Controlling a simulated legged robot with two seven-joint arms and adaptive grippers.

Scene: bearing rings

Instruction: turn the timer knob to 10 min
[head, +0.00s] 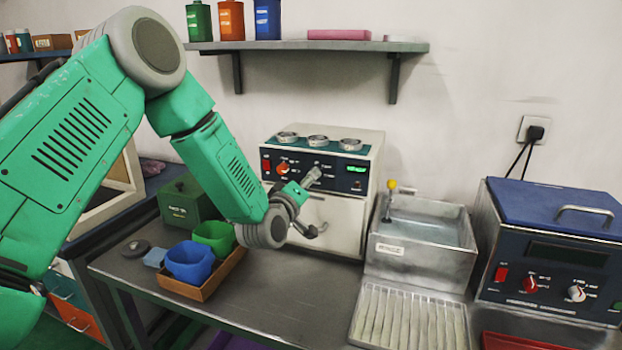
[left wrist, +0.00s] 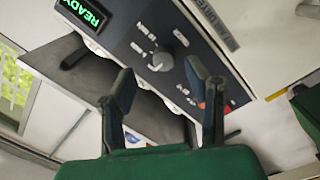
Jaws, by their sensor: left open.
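A white machine (head: 335,225) has a dark front panel with an orange-red knob (head: 283,168) and a green-lit display (head: 356,169). In the left wrist view, a grey knob (left wrist: 161,61) with white markings sits on this panel near the display reading READY (left wrist: 85,14). Its exact setting is too small to read. My left gripper (head: 318,202) is in front of the machine, open and empty. In the left wrist view its fingers (left wrist: 160,78) stand either side of the grey knob's direction, apparently short of it. One finger partly covers the orange-red knob. My right gripper is not in view.
Several metal rings (head: 318,141) lie on top of the machine. A wooden tray (head: 211,287) with blue and green cups stands below my left arm. A metal basin (head: 424,238) and a blue-lidded device (head: 553,260) with red and white knobs stand to the right.

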